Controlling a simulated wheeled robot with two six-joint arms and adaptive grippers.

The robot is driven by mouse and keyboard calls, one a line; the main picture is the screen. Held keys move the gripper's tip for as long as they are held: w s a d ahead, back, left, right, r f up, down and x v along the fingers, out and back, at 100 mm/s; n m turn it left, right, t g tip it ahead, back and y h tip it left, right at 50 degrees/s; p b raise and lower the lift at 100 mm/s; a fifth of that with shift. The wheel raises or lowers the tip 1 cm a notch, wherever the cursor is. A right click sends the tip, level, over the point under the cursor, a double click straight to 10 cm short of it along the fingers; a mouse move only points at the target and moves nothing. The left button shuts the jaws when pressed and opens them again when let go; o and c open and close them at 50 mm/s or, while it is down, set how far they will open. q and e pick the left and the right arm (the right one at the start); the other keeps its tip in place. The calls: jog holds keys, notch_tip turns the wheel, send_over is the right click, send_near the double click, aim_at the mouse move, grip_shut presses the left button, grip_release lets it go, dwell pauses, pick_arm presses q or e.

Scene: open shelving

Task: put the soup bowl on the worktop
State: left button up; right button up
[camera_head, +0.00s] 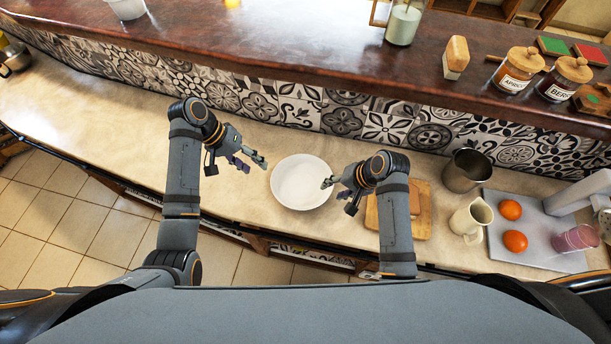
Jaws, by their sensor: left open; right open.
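A white round bowl (301,182) rests on the beige worktop (100,105), between my two grippers. My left gripper (262,165) is open and empty, just to the left of the bowl's rim. My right gripper (330,188) is open at the bowl's right rim; its tips overlap the rim in the picture, and I cannot tell whether they touch it. The bowl's inside looks empty.
A wooden board (412,222) lies right of the bowl, partly behind my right arm. Further right are a metal cup (467,171), a cream jug (470,219) and a grey tray (548,250) with two oranges. A brown shelf (270,45) runs behind. The worktop is clear to the left.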

jog(key=v, duration=0.6)
dwell(0.4)
